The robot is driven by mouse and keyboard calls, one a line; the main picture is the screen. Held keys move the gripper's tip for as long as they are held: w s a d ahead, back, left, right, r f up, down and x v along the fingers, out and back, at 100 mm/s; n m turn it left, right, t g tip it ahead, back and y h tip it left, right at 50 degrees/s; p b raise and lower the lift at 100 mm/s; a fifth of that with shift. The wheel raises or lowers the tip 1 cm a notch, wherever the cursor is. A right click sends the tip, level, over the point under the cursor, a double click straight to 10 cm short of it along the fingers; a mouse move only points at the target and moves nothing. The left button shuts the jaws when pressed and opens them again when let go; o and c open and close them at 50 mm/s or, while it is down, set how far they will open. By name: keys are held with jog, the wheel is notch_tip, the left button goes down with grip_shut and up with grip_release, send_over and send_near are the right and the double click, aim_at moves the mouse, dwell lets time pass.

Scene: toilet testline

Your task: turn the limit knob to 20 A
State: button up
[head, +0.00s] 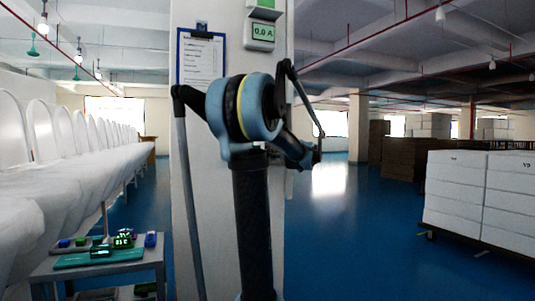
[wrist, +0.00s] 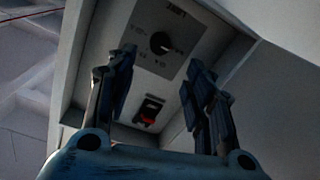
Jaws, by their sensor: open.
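The black round limit knob (wrist: 162,43) sits on a grey label plate (wrist: 143,25) on a light panel in the wrist view. Its printed scale is tilted and too small to read surely, so I cannot tell its setting. My gripper (wrist: 149,72) is open and empty, with one dark finger on each side of the picture. The fingertips appear below the knob, apart from it. A black switch with a red part (wrist: 148,112) lies between the fingers, below the knob. In the head view the knob and gripper are not visible; my arm covers part of the pillar.
A display reading 0.0 A (head: 263,31) and a clipboard (head: 201,60) hang on the white pillar (head: 205,200). A small table (head: 45,277) with a teal tray and small devices stands at left. White toilets line the left side; stacked boxes (head: 455,190) stand right. Blue floor between is clear.

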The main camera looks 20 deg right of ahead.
jog(key=w, duration=1)
jog(key=shift+w+a, duration=0.25)
jog(key=shift+a, duration=0.15)
jog(key=shift+c, duration=0.6)
jog(key=c, duration=0.9)
